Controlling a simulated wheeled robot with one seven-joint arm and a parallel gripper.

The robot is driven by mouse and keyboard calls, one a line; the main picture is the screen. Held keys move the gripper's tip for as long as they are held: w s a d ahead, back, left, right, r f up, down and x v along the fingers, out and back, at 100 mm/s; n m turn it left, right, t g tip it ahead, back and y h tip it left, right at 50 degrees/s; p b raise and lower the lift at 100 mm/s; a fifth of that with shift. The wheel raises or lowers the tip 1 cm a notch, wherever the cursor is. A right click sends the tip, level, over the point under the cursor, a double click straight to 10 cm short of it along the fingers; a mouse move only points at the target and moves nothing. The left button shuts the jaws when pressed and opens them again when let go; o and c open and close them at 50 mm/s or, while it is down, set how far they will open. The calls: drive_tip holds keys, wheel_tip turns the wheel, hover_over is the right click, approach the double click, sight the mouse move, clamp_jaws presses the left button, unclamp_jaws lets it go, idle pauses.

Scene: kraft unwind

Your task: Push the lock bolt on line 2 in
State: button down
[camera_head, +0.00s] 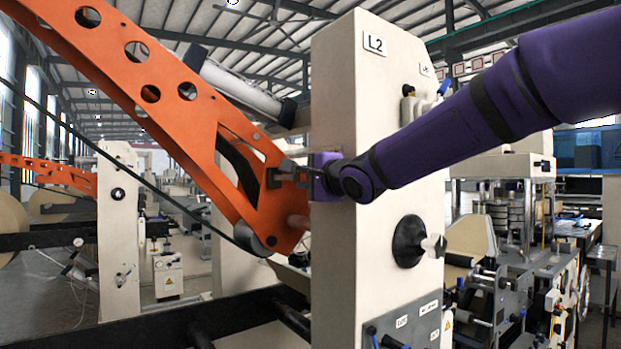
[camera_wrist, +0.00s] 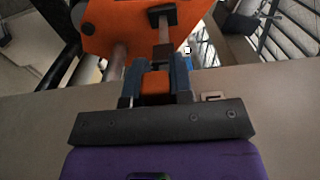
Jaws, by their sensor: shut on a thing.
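The cream line 2 post (camera_head: 350,110) carries the L2 label. An orange perforated arm (camera_head: 180,105) slopes down to the left side of this post. My gripper (camera_head: 288,173) reaches past the post's edge to the lower end of the orange arm. In the wrist view my gripper (camera_wrist: 157,75) has its two blue-grey fingers closed around the near end of the lock bolt (camera_wrist: 164,32). The bolt is a short bar running toward a dark block on the orange arm (camera_wrist: 115,28). An orange piece shows between the fingers. How deep the bolt sits cannot be told.
A black hand knob (camera_head: 408,241) sticks out of the post below my arm. A dark frame rail (camera_head: 220,318) runs along the bottom. Another orange arm (camera_head: 45,172) and post stand at the left, and machinery (camera_head: 510,215) fills the right.

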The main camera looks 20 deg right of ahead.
drive_tip(key=shift+r, duration=0.1)
drive_tip(key=c, duration=1)
unclamp_jaws()
drive_tip(key=shift+w+a, duration=0.1)
drive_tip(key=shift+w, duration=0.1)
drive_tip(key=v, duration=1)
drive_tip(key=shift+s, duration=0.4)
